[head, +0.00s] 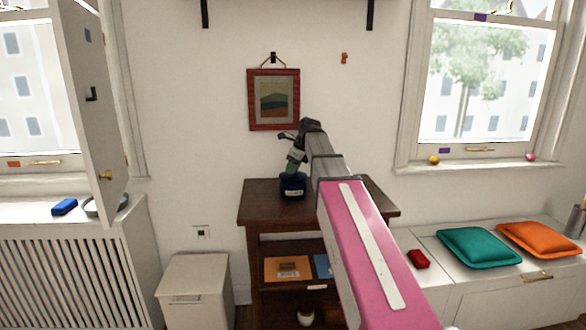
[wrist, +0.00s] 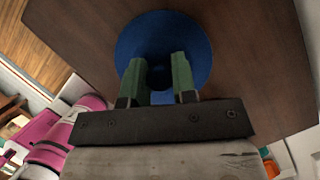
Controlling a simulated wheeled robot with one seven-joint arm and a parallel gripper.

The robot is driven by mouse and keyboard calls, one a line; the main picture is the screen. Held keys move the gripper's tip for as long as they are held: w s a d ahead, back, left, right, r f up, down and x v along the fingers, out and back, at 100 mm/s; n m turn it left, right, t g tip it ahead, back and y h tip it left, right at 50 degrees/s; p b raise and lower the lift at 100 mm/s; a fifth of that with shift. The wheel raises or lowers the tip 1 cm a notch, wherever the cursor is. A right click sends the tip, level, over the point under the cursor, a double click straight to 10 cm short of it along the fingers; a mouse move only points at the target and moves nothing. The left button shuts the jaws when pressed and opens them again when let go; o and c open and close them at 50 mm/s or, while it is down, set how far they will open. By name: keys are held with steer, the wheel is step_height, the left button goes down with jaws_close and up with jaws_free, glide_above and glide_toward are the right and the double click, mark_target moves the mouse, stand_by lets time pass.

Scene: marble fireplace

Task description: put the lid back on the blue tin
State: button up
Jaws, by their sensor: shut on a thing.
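The blue tin (head: 292,189) stands on the dark brown cabinet top (head: 262,209), with a pale label on its front. My gripper (head: 295,168) points down directly over the tin. In the wrist view, the two green fingers of my gripper (wrist: 160,72) are closed around the dark blue knob of the round blue lid (wrist: 165,27). The lid lies over the tin's place and hides its opening. In the head view the lid and tin look like one dark blue shape, so I cannot tell whether the lid is seated or just above the rim.
A framed picture (head: 273,99) hangs on the wall behind the cabinet. A white box (head: 193,292) stands left of it. The cabinet top is otherwise clear where visible. A white bench at the right holds a red object (head: 418,259), a teal cushion (head: 477,247) and an orange cushion (head: 538,240).

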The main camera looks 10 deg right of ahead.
stand_by(0.4)
steer(key=o, duration=1.5)
steer(key=shift+c, duration=0.2)
steer(key=shift+r, duration=3.45)
jaws_close()
steer(key=shift+f, duration=2.35)
